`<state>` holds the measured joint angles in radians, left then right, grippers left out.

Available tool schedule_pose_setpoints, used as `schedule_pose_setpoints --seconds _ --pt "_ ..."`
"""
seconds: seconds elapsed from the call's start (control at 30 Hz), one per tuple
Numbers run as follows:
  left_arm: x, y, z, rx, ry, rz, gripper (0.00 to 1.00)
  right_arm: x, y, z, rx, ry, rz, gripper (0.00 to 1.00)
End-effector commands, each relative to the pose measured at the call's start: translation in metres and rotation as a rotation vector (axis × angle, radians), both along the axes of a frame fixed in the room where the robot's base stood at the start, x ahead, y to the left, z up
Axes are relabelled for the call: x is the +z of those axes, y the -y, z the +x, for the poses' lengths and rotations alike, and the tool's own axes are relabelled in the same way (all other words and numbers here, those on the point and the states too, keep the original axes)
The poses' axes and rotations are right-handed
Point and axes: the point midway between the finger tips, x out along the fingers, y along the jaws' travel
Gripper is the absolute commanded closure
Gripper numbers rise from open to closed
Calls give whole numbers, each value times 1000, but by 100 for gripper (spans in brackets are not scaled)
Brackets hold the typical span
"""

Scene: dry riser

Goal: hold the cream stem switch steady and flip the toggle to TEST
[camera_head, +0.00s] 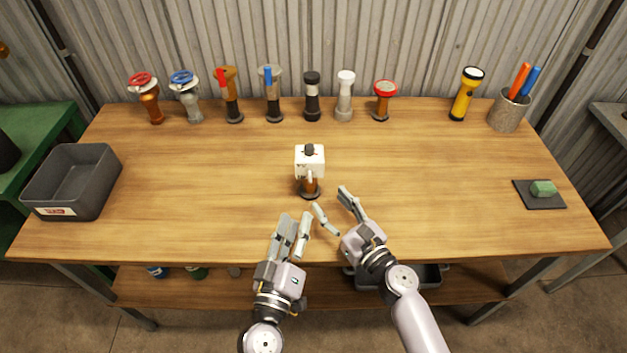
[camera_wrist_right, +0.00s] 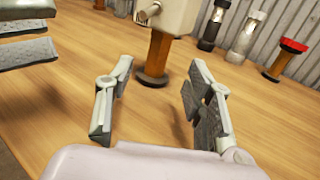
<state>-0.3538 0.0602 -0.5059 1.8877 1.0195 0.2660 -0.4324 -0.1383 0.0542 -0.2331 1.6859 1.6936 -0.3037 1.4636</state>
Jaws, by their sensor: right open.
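The cream stem switch (camera_head: 310,163) stands upright near the middle of the table, a cream box with a dark top knob on an orange-brown stem and dark round foot. Its stem (camera_wrist_right: 159,55) and the lower part of its box show in the right wrist view; the top is cut off. A small pale lever shows on the box front; its setting is too small to read. My right gripper (camera_head: 332,206) is open and empty, in front of the switch and to its right, apart from it.
Several valves and posts stand along the back edge, with a yellow flashlight (camera_head: 466,95) and a grey cup (camera_head: 506,112) at the right. A grey bin (camera_head: 94,188) sits at the left, a green block (camera_head: 543,188) on a dark pad at the right. The table around the switch is clear.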

Motion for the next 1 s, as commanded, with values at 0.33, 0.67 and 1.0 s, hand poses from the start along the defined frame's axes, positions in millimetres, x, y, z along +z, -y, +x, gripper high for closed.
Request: schedule_pose_setpoints --seconds 0.33,0.67,1.0 --pt "0 0 0 0 0 0 67 2 -36 58 1 1 3 52" --pt "0 0 0 0 0 0 67 0 -48 80 1 0 0 52" --pt "0 0 0 0 0 0 67 0 -49 80 1 0 0 57"
